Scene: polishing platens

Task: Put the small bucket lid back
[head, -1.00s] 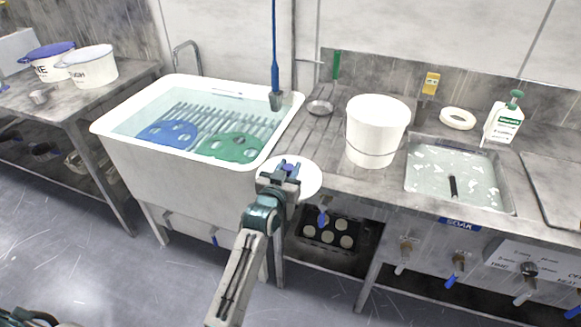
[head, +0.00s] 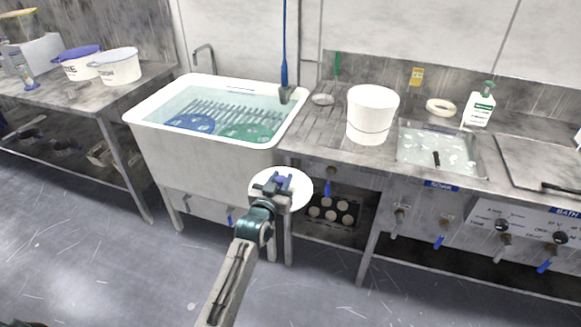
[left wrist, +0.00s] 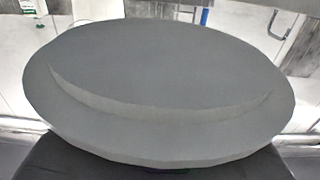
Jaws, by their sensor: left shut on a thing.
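A round white lid (head: 301,190) is held flat in front of the counter's front edge, to the right of the sink's front corner. My left gripper (head: 279,183) is shut on it at its left side. In the left wrist view the lid (left wrist: 165,75) fills most of the picture, grey and shaded, with a raised step; the fingertips are hidden there. A white bucket (head: 370,118) stands upright on the counter beyond the lid, to its right. I cannot tell whether its top is open. My right gripper is not in view.
A white sink (head: 212,152) with water and blue and green plates stands left of the lid. Right of the bucket are a soak basin (head: 415,155), a white ring (head: 440,106) and a bottle (head: 480,108). Two labelled buckets (head: 119,70) stand on the left table. Floor in front is clear.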

